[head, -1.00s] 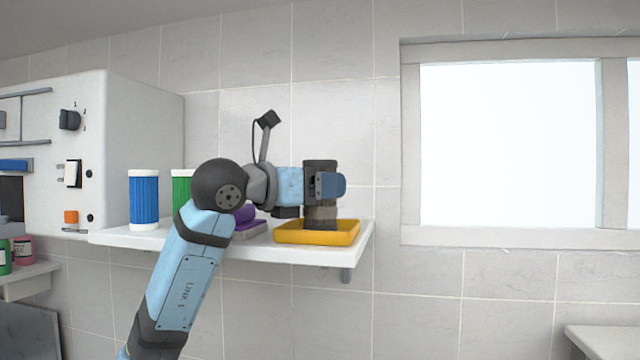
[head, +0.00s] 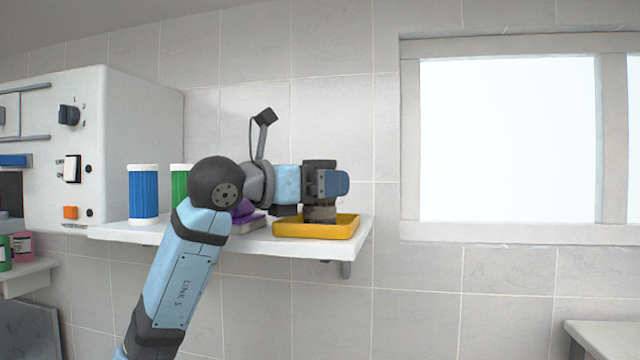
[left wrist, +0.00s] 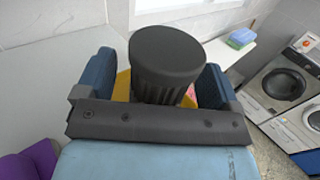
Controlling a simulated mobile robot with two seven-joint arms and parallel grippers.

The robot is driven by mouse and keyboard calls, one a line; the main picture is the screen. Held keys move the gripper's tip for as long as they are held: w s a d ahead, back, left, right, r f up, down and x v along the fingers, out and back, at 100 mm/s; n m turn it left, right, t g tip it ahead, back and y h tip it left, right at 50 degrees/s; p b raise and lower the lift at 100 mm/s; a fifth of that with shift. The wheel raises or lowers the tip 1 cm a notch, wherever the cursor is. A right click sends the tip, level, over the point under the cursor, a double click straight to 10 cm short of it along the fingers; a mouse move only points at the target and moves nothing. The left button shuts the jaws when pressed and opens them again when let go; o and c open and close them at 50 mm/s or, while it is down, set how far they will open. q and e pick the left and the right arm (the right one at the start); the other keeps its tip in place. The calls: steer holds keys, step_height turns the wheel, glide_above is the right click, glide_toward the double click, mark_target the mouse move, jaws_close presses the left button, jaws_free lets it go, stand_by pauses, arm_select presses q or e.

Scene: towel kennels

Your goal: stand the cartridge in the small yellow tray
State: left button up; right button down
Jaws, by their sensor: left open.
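The dark cartridge (head: 320,214) is upright over the small yellow tray (head: 290,231), and its base appears to rest inside the tray. In the left wrist view its round black top and ribbed side (left wrist: 167,55) show between my fingers. My left gripper (head: 326,184) is level around the cartridge, with its blue fingers open on both sides. A gap with yellow tray behind it shows beside the left finger in the wrist view. The exact contact of base and tray floor is hidden by the tray's front rim. My right gripper is not in view.
The tray stands near the right end of a white wall shelf (head: 200,240). A purple item (head: 243,212) lies left of the tray. A blue ribbed cylinder (head: 144,193) and a green one (head: 180,184) stand further left. A white cabinet (head: 130,120) is at the left.

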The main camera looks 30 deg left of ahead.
arm_select(q)
steer(key=b+v, duration=0.3)
steer(key=v, duration=1)
steer(key=shift+s, duration=0.25)
steer(key=shift+a+r, duration=0.1)
